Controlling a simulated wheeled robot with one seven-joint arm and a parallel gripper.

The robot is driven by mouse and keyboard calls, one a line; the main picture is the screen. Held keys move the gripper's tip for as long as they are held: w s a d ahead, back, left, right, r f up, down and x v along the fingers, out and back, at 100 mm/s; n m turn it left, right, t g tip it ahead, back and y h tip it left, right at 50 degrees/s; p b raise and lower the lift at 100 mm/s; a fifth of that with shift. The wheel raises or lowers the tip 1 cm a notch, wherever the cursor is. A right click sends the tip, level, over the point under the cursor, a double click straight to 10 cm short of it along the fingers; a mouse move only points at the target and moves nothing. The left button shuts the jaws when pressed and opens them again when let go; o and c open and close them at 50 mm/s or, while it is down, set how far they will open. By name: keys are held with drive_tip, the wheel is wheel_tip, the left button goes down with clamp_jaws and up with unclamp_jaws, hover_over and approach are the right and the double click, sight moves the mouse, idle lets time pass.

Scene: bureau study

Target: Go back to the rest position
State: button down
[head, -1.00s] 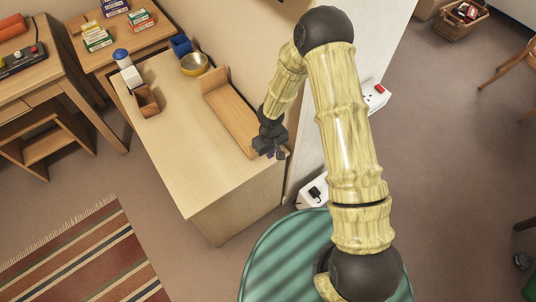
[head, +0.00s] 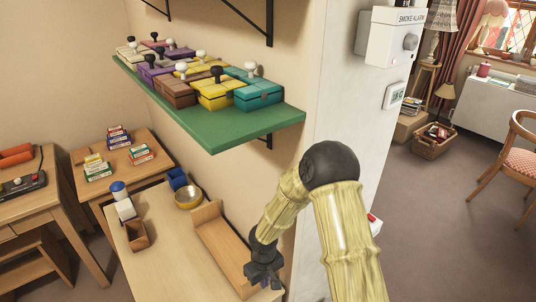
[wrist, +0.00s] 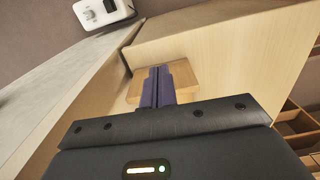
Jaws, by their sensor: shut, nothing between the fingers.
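My gripper (head: 266,283) is at the right front end of the wooden bureau top in the head view, close to the end of a long wooden tray (head: 222,241). In the wrist view my gripper (wrist: 160,72) shows its two dark purple fingers together, with nothing between them. A wooden block-like end (wrist: 180,77) lies behind the fingertips there. My arm bends down to the gripper from the right.
A green shelf (head: 225,137) with several coloured boxes hangs on the wall above the bureau. A yellow bowl (head: 189,197), a blue box (head: 177,179) and a wooden holder (head: 137,236) stand on the bureau. Floor (head: 440,220) at right is clear.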

drive_tip(key=s+d+r+m+t+p, duration=0.1)
drive_tip(key=s+d+r+m+p, duration=0.1)
drive_tip(key=d+r, duration=0.3)
drive_tip(key=s+d+r+m+p, duration=0.2)
drive_tip(key=s+d+r, duration=0.3)
drive_tip(key=r, duration=0.8)
drive_tip(key=s+d+r+m+t+p, duration=0.1)
drive_tip(key=s+d+r+m+p, duration=0.1)
drive_tip(key=d+r, duration=0.5)
wheel_tip(320, 180, up, 3)
drive_tip(key=shift+s+r+m+t+p, duration=0.1)
drive_tip(key=shift+s+m+t+p, duration=0.4)
drive_tip(key=shift+s, duration=0.55)
drive_tip(key=shift+a, duration=0.1)
